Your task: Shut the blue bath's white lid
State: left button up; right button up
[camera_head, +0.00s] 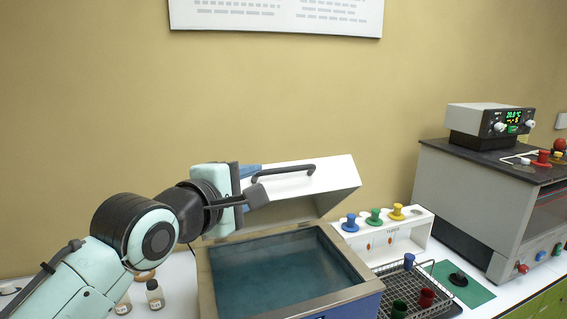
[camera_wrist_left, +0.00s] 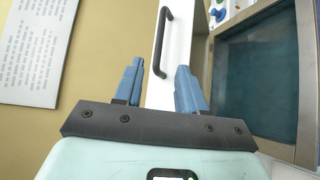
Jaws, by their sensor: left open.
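The blue bath (camera_head: 367,303) stands on the bench with its top open, showing dark teal liquid inside a metal rim. Its white lid (camera_head: 335,185) is raised at the back and tilted, with a black handle (camera_head: 284,172) on it. My left gripper (camera_head: 254,181) is at the lid's left end, its jaws apart. In the left wrist view my left gripper (camera_wrist_left: 159,64) has blue fingers spread, with the white lid (camera_wrist_left: 157,92) showing between them and the handle (camera_wrist_left: 163,40) beyond. I cannot tell whether a finger touches the lid. My right gripper is out of view.
A white rack (camera_head: 409,232) with coloured knobs stands right of the bath, beside a wire basket (camera_head: 436,309). A grey instrument (camera_head: 455,185) stands farther right. Small bottles (camera_head: 155,294) stand at the bath's left. A wall is close behind.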

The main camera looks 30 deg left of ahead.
aim_at(284, 171)
pick_arm(q)
jog(key=w+p, duration=0.1)
jog(key=w, duration=0.2)
jog(key=w+f+p, duration=0.1)
jog(key=w, duration=0.3)
jog(key=w+p, duration=0.1)
jog(key=w, duration=0.3)
jog(key=shift+w+a+f, duration=0.1)
jog(key=shift+a+f, duration=0.2)
jog(key=shift+a, duration=0.05)
jog(key=shift+w+f, duration=0.25)
jog(key=shift+w, duration=0.4)
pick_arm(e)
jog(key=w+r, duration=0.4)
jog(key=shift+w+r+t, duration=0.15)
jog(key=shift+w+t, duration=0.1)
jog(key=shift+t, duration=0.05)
pick_arm(q)
jog(key=shift+s, duration=0.1)
jog(key=shift+c, duration=0.6)
grip_shut()
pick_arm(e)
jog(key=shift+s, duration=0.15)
